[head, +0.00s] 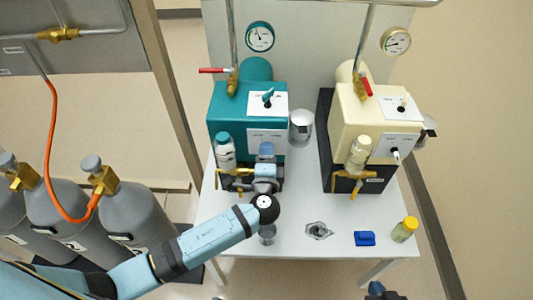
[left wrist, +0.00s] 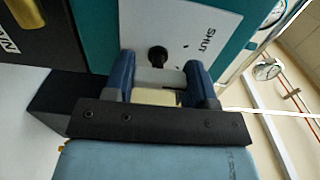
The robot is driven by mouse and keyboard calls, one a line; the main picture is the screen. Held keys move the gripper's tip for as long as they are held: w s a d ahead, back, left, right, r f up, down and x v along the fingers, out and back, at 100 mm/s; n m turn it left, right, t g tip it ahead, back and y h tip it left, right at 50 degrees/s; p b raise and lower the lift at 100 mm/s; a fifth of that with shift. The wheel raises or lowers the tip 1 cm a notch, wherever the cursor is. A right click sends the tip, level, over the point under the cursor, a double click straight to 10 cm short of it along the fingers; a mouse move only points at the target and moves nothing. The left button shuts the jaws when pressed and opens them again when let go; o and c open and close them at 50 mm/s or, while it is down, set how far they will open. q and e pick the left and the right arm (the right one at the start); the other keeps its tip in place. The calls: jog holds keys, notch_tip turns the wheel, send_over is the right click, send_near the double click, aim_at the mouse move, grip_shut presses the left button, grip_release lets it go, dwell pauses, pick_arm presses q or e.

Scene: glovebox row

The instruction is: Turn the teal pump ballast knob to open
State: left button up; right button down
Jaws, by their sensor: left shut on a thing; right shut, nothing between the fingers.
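The teal pump (head: 228,105) stands at the back left of the white table. Its lower front white panel (head: 262,135) also shows in the left wrist view (left wrist: 205,18), where the word SHUT is readable. My left gripper (head: 265,150) is at this panel. In the left wrist view its two blue fingers (left wrist: 158,78) are shut on the pale grip of the ballast knob (left wrist: 155,76), in front of a small black round part. In the head view the gripper hides the knob. My right gripper (head: 380,290) shows only its tip at the bottom edge, shut and empty.
A cream pump (head: 362,115) stands to the right. A bottle (head: 224,152) and brass fittings crowd the teal pump's left front. A blue block (head: 365,239) and a yellow-capped jar (head: 404,230) are at the table's front right.

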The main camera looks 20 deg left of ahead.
dwell(0.4)
pick_arm(q)
jog(key=o, duration=0.9)
jog(key=shift+o, duration=0.2)
